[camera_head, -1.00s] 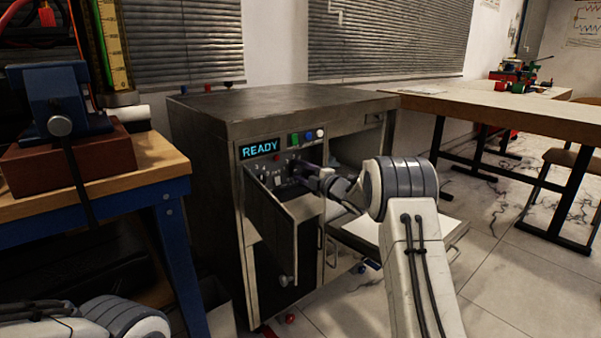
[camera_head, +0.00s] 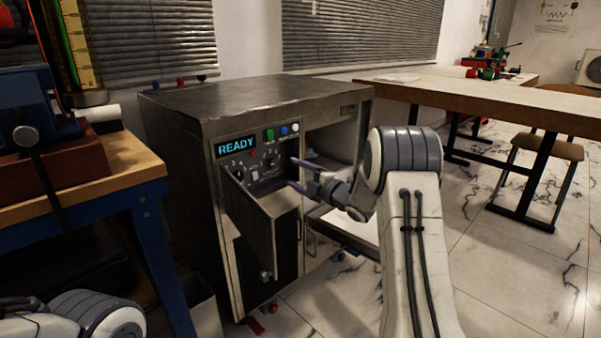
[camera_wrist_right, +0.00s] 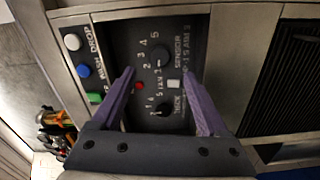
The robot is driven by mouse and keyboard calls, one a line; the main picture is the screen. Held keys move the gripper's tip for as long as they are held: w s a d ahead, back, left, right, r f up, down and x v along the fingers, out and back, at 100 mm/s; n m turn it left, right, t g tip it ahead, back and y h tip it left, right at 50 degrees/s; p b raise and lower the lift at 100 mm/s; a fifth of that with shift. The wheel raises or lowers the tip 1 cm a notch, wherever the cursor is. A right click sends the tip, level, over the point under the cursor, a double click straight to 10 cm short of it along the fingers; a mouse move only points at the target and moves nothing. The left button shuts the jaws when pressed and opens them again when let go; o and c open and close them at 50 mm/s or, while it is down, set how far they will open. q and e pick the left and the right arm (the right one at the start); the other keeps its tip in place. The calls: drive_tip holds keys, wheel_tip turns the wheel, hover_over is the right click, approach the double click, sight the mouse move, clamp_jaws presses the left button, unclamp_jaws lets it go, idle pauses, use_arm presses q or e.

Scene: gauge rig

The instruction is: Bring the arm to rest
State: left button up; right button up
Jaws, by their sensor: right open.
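My right gripper (camera_head: 292,173) is in front of the metal cabinet's control panel (camera_head: 262,172), with its two purple fingers apart and nothing between them. In the right wrist view the open fingers (camera_wrist_right: 160,95) frame the panel's knobs, a red light and a pale square button. A gap shows between the fingers and the panel in the head view, though its size is hard to judge. The display above reads READY (camera_head: 236,147). My left arm shows only in part at the bottom left, and its gripper is out of view.
The cabinet's small metal door (camera_head: 258,235) hangs open below the panel, close to the right gripper. An open compartment (camera_head: 330,145) is to the right. A blue-framed workbench (camera_head: 150,178) stands at left. A long wooden table (camera_head: 470,97) stands at right, with floor showing in front.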

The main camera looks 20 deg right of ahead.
drive_tip(key=shift+v, duration=1)
drive_tip(key=s+a+f+m+g+h, duration=0.2)
drive_tip(key=s+a+f+m+g, duration=0.4)
drive_tip(key=s, duration=0.5)
drive_tip(key=s+a+f+m+g+h, duration=0.2)
drive_tip(key=s+a+m+g, duration=0.15)
drive_tip(key=s+m, duration=0.6)
drive_tip(key=s+a+f+m+g+h, duration=0.2)
drive_tip(key=s+a+f+m+g, duration=0.25)
drive_tip(key=s, duration=0.75)
drive_tip(key=s+a+r+n+g+p, duration=0.3)
drive_tip(key=s+a+r+n+p, duration=0.4)
drive_tip(key=s+a+r, duration=0.55)
wheel_tip(320, 180, up, 37)
drive_tip(key=p, duration=3.7)
drive_tip(key=shift+s+r+y, duration=0.2)
drive_tip(key=shift+s+y, duration=0.05)
drive_tip(key=shift+y, duration=0.15)
